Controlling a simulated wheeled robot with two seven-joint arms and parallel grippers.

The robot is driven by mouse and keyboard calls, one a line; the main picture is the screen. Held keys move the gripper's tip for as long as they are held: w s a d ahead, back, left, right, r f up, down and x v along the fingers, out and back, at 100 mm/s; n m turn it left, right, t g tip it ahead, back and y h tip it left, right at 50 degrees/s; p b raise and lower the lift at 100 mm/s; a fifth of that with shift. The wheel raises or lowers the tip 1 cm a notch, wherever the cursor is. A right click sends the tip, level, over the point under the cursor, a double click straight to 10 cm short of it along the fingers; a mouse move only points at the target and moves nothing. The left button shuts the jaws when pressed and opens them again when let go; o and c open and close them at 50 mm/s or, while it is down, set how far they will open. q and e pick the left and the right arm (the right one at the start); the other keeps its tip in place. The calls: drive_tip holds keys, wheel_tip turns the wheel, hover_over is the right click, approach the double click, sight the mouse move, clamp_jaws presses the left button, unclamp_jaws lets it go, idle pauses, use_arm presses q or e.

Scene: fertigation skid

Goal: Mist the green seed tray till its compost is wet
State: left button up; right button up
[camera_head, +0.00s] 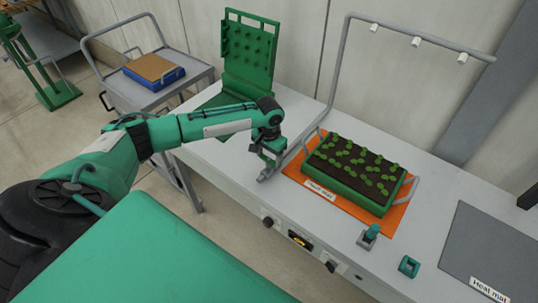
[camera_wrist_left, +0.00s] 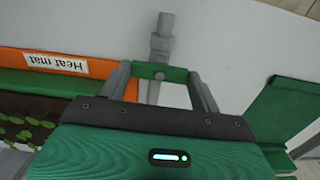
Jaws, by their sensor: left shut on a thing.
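The green seed tray (camera_head: 340,192) stands on an orange heat mat (camera_head: 312,190), with seedlings in dark brown compost. A corner of the tray also shows in the left wrist view (camera_wrist_left: 30,82). A grey pipe frame (camera_head: 338,60) arches over it with several white nozzles (camera_head: 416,41); I see no spray. My left gripper (camera_head: 268,158) is at the low end of this pipe, left of the tray. In the left wrist view its fingers (camera_wrist_left: 162,74) are shut on a green valve handle (camera_wrist_left: 148,70), which lies across the grey pipe (camera_wrist_left: 162,30). My right gripper is out of view.
A green pegged rack (camera_head: 250,50) stands at the bench's back left. Two small teal fittings (camera_head: 409,266) and a grey heat mat (camera_head: 495,250) are to the right. A trolley (camera_head: 150,95) at left carries a blue tray (camera_head: 155,80). Knobs (camera_head: 268,222) line the bench front.

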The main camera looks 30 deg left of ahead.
sight(269, 159)
use_arm(q)
drive_tip(key=o, duration=1)
drive_tip(key=shift+r, duration=0.1)
wheel_tip(269, 159, up, 14)
drive_tip(key=b, duration=0.2)
drive_tip(key=shift+b, duration=0.35)
drive_tip(key=shift+f, duration=0.25)
